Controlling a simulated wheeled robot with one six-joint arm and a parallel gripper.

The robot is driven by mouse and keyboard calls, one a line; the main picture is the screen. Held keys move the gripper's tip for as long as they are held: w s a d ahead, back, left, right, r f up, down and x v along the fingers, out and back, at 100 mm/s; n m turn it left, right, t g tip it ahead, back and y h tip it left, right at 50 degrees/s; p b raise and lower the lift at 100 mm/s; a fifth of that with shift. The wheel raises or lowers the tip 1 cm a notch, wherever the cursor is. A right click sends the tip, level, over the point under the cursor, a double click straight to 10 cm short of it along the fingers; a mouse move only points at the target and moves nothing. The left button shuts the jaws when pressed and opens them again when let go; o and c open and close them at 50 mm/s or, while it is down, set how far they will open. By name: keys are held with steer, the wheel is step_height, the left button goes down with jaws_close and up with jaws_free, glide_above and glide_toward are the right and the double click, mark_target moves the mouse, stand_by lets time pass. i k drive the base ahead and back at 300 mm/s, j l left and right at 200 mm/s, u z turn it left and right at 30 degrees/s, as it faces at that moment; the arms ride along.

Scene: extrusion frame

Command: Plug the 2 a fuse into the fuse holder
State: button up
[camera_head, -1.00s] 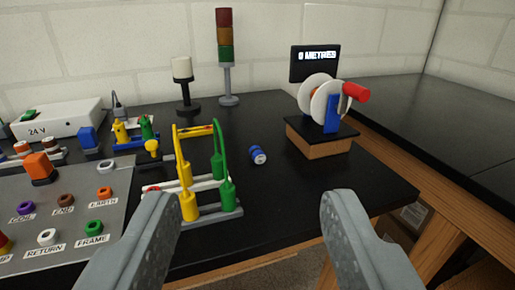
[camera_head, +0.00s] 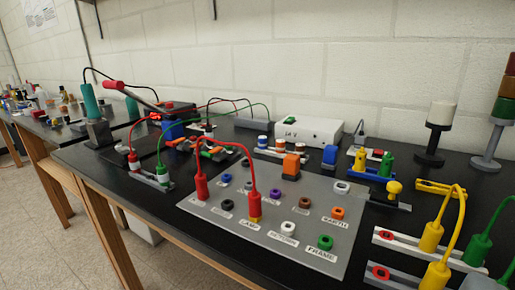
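My gripper is out of the picture. Several small upright cylinders with coloured bands (camera_head: 263,142) stand on a light strip in front of the white 24 V box (camera_head: 308,131). They look like fuses, but I cannot read any rating, so I cannot tell which is the 2 A one. An orange block (camera_head: 291,165) stands at the back of the grey labelled panel (camera_head: 262,228), and a blue block (camera_head: 329,155) is right of it. I cannot tell which part is the fuse holder.
A red lead (camera_head: 247,165) arches over the panel's left part. Yellow (camera_head: 432,235) and green (camera_head: 477,248) plugs with leads stand at the right edge. A lamp with a white top (camera_head: 441,113) and a stack light (camera_head: 507,105) stand behind. Another bench runs left.

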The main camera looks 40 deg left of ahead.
mark_target(262, 139)
steer(key=u, duration=1.05)
